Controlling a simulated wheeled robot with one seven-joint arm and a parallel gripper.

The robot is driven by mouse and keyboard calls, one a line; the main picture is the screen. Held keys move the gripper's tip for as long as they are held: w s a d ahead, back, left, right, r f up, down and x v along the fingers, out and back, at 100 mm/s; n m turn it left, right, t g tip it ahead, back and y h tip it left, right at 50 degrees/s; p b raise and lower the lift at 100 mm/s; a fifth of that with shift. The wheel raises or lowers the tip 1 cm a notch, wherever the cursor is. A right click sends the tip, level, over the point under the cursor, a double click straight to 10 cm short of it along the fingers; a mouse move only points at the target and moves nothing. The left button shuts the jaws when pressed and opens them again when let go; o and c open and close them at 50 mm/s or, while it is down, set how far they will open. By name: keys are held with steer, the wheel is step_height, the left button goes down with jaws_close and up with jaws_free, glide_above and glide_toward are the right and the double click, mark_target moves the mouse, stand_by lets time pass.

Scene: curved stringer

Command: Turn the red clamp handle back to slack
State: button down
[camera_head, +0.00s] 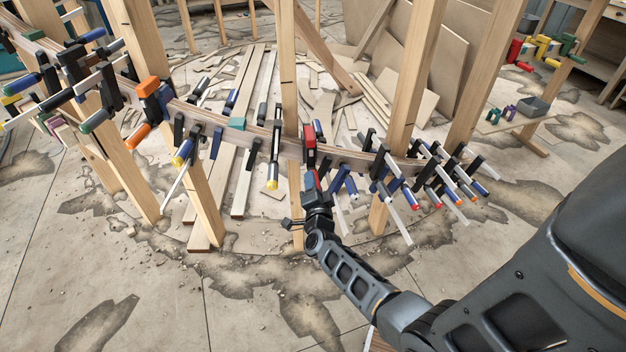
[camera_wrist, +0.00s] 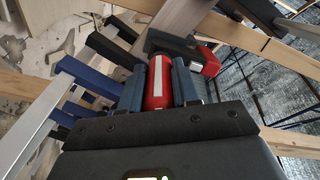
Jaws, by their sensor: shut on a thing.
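The red clamp (camera_head: 309,146) sits on the curved wooden stringer near the middle of the head view. Its red handle (camera_wrist: 158,82), with a pale stripe along it, shows in the wrist view between the two blue-grey fingers. My gripper (camera_wrist: 160,92) is shut on this handle, with one finger on each side. In the head view my gripper (camera_head: 314,188) is just below the red clamp, and its fingers and wrist hide most of the handle. A red block of the clamp (camera_wrist: 207,62) shows beyond the right finger in the wrist view.
Blue-handled clamps (camera_wrist: 90,77) stand close left of my gripper in the wrist view. More clamps crowd the curved stringer (camera_head: 258,128) on both sides. Upright wooden posts (camera_head: 416,75) rise around it. The floor in front (camera_head: 240,310) is mostly clear.

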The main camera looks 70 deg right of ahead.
steer(key=n+p, duration=0.1)
steer(key=n, duration=0.3)
steer(key=shift+n+p, duration=0.3)
steer(key=shift+p, duration=0.05)
steer(key=shift+s+f+n+p, duration=0.15)
steer(key=shift+n+p, duration=0.7)
steer(key=shift+n, duration=1.75)
steer(key=c, duration=0.8)
jaws_free()
steer(key=shift+d, duration=0.1)
steer(key=shift+p+v, duration=0.65)
steer(key=shift+v, duration=3.3)
steer(key=shift+p+v, duration=1.15)
steer(key=shift+v, duration=2.35)
